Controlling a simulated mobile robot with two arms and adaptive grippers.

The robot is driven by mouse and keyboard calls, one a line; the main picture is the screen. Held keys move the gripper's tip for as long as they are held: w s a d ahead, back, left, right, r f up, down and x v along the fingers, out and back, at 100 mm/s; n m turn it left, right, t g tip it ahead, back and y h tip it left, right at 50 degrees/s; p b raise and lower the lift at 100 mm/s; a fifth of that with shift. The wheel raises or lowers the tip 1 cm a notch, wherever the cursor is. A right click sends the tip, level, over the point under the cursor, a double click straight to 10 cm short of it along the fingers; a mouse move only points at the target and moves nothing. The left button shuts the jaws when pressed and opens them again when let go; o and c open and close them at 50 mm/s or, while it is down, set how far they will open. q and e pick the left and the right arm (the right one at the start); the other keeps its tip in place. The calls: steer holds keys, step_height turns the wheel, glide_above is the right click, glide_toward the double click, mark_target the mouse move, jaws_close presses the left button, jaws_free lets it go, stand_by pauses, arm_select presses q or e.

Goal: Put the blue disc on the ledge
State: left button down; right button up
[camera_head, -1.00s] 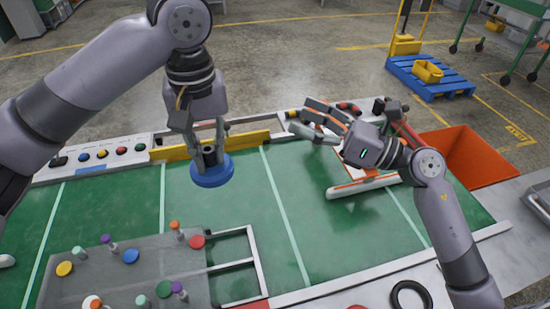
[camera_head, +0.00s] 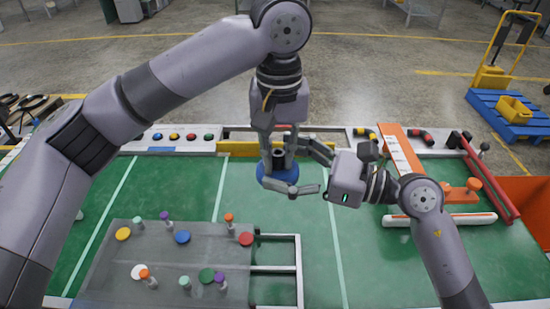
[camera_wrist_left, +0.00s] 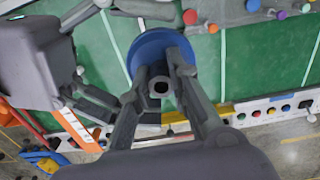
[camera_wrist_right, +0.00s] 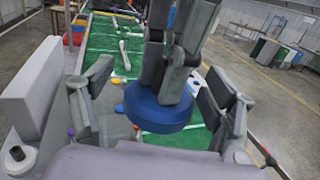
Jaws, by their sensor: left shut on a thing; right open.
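The blue disc (camera_head: 272,178) is flat and round with a dark hollow post on top. My left gripper (camera_head: 278,155) points down and is shut on that post, holding the disc over the green table. The disc also shows in the left wrist view (camera_wrist_left: 150,48). My right gripper (camera_head: 299,165) is open and comes in from the right. Its fingers reach to either side of the disc, as the right wrist view of the disc (camera_wrist_right: 155,112) shows. I cannot tell whether they touch it. A yellow ledge-like strip (camera_head: 235,149) runs along the table's back edge, behind the disc.
A grey board (camera_head: 110,262) with several coloured discs and pegs lies front left, beside a white frame (camera_head: 299,262). Coloured buttons (camera_head: 175,137) line the back rail. An orange-and-white panel (camera_head: 400,150) and a white bar (camera_head: 445,220) are at right. Green surface is clear in front of the disc.

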steer(key=shift+x, duration=1.05)
steer(key=shift+c, duration=0.5)
steer(key=shift+s+f, duration=0.15)
steer(key=c, duration=1.6)
steer(key=o, duration=1.6)
steer(key=shift+w+d+f, duration=0.1)
steer(key=shift+w+f, duration=0.05)
steer(key=shift+w, duration=0.05)
steer(key=shift+o, duration=0.5)
steer(key=shift+s+d+r, duration=0.1)
steer(key=shift+r, duration=0.1)
